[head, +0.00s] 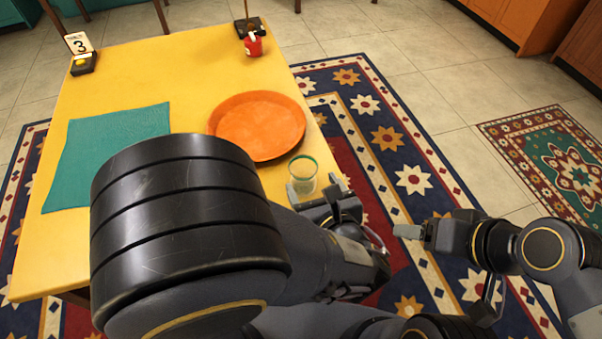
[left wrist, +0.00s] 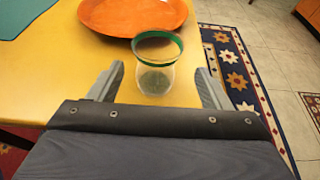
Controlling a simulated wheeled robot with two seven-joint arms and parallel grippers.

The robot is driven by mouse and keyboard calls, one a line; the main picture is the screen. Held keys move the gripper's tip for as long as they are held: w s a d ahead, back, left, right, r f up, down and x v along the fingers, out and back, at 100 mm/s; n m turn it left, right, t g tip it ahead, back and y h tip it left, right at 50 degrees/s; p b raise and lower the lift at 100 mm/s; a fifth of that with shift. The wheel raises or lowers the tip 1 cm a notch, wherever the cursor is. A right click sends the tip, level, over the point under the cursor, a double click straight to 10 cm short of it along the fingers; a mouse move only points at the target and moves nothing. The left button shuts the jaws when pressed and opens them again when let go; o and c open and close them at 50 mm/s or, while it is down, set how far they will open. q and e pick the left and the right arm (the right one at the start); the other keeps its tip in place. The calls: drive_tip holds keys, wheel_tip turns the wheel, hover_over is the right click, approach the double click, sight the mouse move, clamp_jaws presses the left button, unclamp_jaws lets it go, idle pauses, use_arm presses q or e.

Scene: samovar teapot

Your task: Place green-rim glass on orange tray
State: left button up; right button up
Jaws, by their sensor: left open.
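The green-rim glass (head: 303,174) stands upright near the right edge of the yellow table, just in front of the orange tray (head: 234,131). The tray is empty. My left gripper (head: 318,197) is at the glass's near side, its far finger partly hidden. In the left wrist view the glass (left wrist: 156,66) stands ahead, between the lines of the two open fingers (left wrist: 160,82), with the tray (left wrist: 112,14) behind it. I cannot tell whether a finger touches the glass. My right gripper (head: 408,231) is off the table's right side, over the rug, with no object seen in it.
A teal cloth (head: 85,160) lies on the yellow table (head: 150,70) left of the tray.

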sight(307, 182)
use_arm(q)
drive_tip(key=x, duration=0.3)
drive_tip(key=f+b+x, duration=0.1)
drive_tip(key=x, duration=0.2)
drive_tip(key=shift+a, duration=0.2)
drive_tip(key=shift+c, duration=0.2)
drive_tip(key=c, duration=1.1)
drive_tip(key=shift+o, duration=0.2)
drive_tip(key=shift+r, duration=0.1)
